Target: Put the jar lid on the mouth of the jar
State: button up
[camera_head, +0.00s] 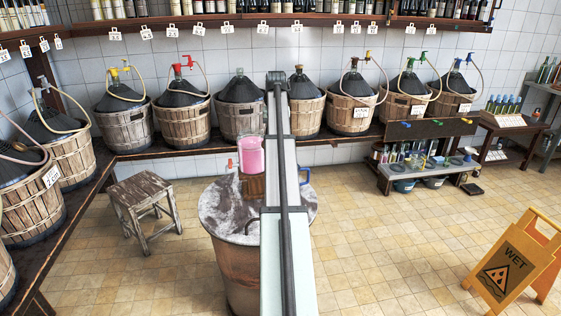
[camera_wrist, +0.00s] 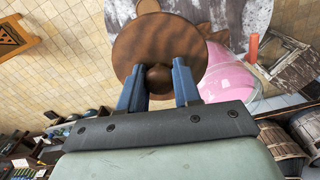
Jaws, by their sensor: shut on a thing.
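The jar lid (camera_wrist: 130,45) is a round brown wooden disc with a knob in its middle. My gripper (camera_wrist: 159,82) is shut on the knob between its blue fingers, in the wrist view. The jar (camera_head: 250,153), clear with pink contents, stands on the round table in the head view. In the wrist view the pink jar (camera_wrist: 230,78) lies just right of the lid, and the lid overlaps its edge in the picture. I cannot tell the height gap. In the head view my arm hides the gripper, and I cannot make out the lid for sure.
The round table (camera_head: 222,215) has a worn pale top. A brown wooden thing (camera_head: 252,187) is in front of the jar, a red item (camera_head: 230,164) is left of it, and a blue handle (camera_head: 305,176) shows right of my arm. A stool (camera_head: 145,197) stands left.

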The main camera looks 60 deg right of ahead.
jog(key=w+r, duration=0.2)
jog(key=w+d+r, duration=0.1)
jog(key=w+r, duration=0.2)
jog(key=shift+w+d+r, duration=0.15)
jog(key=shift+w+r, duration=0.1)
jog(key=w+d+r, duration=0.1)
jog(key=w+r, duration=0.1)
jog(key=w, duration=0.7)
jog(key=shift+f, duration=2.85)
jog(key=shift+f, duration=0.6)
jog(key=o, duration=1.1)
